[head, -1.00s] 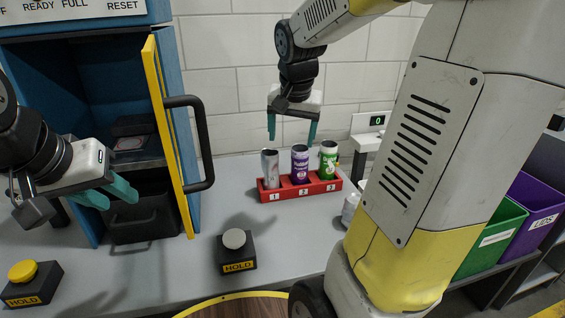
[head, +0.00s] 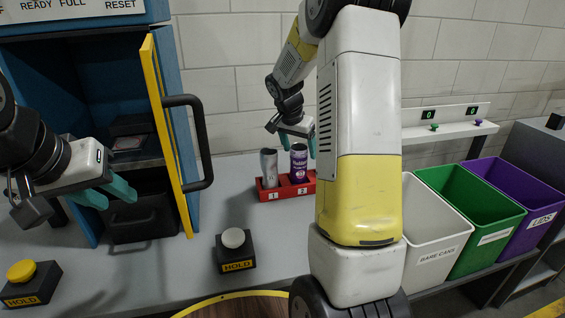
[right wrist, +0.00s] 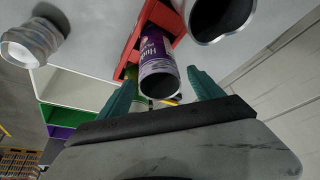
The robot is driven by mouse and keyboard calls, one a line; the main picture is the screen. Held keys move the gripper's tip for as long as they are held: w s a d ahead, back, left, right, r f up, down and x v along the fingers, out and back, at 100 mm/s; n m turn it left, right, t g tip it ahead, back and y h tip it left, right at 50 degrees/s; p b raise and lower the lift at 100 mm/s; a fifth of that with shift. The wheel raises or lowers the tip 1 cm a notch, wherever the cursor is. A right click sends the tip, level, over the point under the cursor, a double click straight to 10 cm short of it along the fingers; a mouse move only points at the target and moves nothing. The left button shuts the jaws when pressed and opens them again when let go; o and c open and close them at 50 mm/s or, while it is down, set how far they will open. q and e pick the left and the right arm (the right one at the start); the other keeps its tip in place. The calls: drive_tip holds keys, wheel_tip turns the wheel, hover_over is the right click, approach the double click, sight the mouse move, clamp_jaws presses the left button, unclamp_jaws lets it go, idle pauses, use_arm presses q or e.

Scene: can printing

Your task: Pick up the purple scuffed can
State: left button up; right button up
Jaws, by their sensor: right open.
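The purple can (head: 299,165) stands upright in slot 2 of the red rack (head: 284,192). My right gripper (head: 298,144) is open just above and around its top. In the right wrist view, the purple can (right wrist: 158,58) lies between and just beyond the two teal fingertips (right wrist: 161,79), with a gap on the right side. I cannot tell scuffs on it. A silver can (head: 269,167) stands in slot 1, and also shows in the right wrist view (right wrist: 222,12). My left gripper (head: 119,198) is open and empty, in front of the cabinet.
The cabinet's yellow-edged door (head: 168,135) stands open at left. Two HOLD buttons (head: 235,250) (head: 33,282) sit on the table. White (head: 437,235), green (head: 482,220) and purple (head: 528,200) bins stand at right. My right arm hides the rack's right end.

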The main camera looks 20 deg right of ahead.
drive_tip(key=x, duration=0.3)
drive_tip(key=c, duration=1.4)
drive_tip(key=shift+r, duration=0.1)
